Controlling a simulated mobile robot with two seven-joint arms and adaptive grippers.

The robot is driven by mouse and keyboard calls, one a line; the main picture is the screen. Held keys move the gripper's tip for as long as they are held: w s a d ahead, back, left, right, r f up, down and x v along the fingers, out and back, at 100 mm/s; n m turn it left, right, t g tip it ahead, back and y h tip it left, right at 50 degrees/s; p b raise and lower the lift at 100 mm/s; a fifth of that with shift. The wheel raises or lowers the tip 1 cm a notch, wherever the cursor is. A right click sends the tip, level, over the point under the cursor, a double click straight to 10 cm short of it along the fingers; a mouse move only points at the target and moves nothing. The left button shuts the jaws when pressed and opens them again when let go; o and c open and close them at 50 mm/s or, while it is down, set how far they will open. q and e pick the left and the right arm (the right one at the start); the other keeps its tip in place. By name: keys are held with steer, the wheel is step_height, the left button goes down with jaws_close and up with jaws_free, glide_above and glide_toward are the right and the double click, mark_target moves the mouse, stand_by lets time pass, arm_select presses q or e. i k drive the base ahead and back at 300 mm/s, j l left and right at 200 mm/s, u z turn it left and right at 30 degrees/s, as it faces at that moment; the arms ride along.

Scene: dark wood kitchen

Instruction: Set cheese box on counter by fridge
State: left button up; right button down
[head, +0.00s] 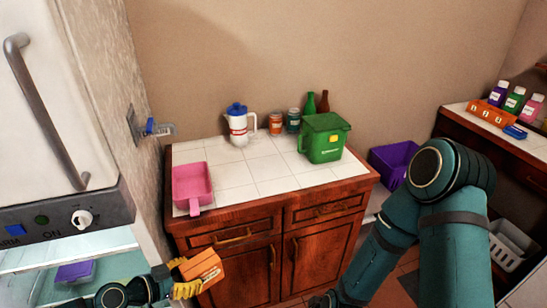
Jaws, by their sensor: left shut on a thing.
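An orange box (203,268), which looks like the cheese box, is at the lower left in the head view. My left gripper (188,277), with yellow ribbed fingers, is shut on it. The box is tilted and held in front of the left cabinet door, below the countertop edge. The white-tiled counter (245,176) stands at the middle on a dark wood cabinet. A white appliance (50,110) with a long grey handle stands at the left; I cannot tell if it is the fridge.
On the counter are a pink scoop-like container (192,184), a white-blue jug (238,125), an orange jar (276,124), a teal jar (293,121), bottles (323,101) and a green bin (325,138). The middle and front tiles are clear. A purple crate (392,163) stands right.

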mark_target(272, 176)
steer(key=i+l, duration=0.1)
steer(key=l, duration=0.3)
steer(key=i+l, duration=0.15)
steer(key=l, duration=0.25)
steer(key=i+l, duration=0.1)
steer(key=l, duration=0.3)
steer(key=i+l, duration=0.15)
steer(key=l, duration=0.25)
